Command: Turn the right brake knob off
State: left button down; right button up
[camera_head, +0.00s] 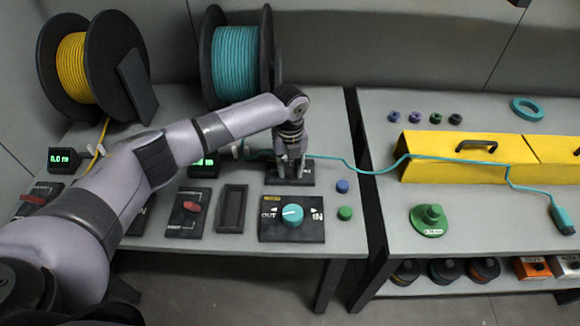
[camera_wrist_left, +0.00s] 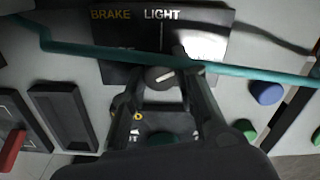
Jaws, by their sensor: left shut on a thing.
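My left gripper (camera_head: 291,165) is lowered over a black panel (camera_head: 306,180) at the table's right side, behind the box with the teal knob. In the left wrist view the panel (camera_wrist_left: 215,40) reads BRAKE and LIGHT. The right brake knob (camera_wrist_left: 160,77), small and dark with a white pointer line, sits between the fingertips of my gripper (camera_wrist_left: 165,85), which is shut on it. The pointer slants to the right and slightly up there. Fingers and cable hide part of the panel's lettering. My right gripper is in neither view.
A teal cable (camera_head: 340,158) runs past the gripper to the yellow box (camera_head: 440,170). A teal IN/OUT knob (camera_head: 292,214) is in front. Blue (camera_head: 342,186) and green (camera_head: 345,213) buttons are to the right. A red switch (camera_head: 192,206) is to the left.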

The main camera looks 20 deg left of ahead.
pick_arm(q)
jog(key=shift+r+n+p, duration=0.2)
jog(key=shift+n+p, duration=0.7)
jog(key=shift+p, duration=0.1)
jog(key=n+p, duration=0.2)
jog(key=shift+n, duration=0.3)
jog(key=n+p, duration=0.2)
jog(key=n, duration=0.1)
jog(key=shift+n+p, duration=0.3)
jog(key=shift+p, duration=0.05)
jog(key=n+p, duration=0.2)
jog(key=n, duration=0.1)
jog(key=shift+n, duration=0.3)
jog(key=n+p, duration=0.3)
jog(key=n, duration=0.3)
jog(key=n+p, duration=0.1)
jog(key=n, duration=0.2)
jog(key=shift+n+p, duration=0.4)
jog(key=shift+w+f+n+p, duration=0.1)
jog(key=shift+n+p, duration=0.25)
jog(key=shift+n, duration=0.85)
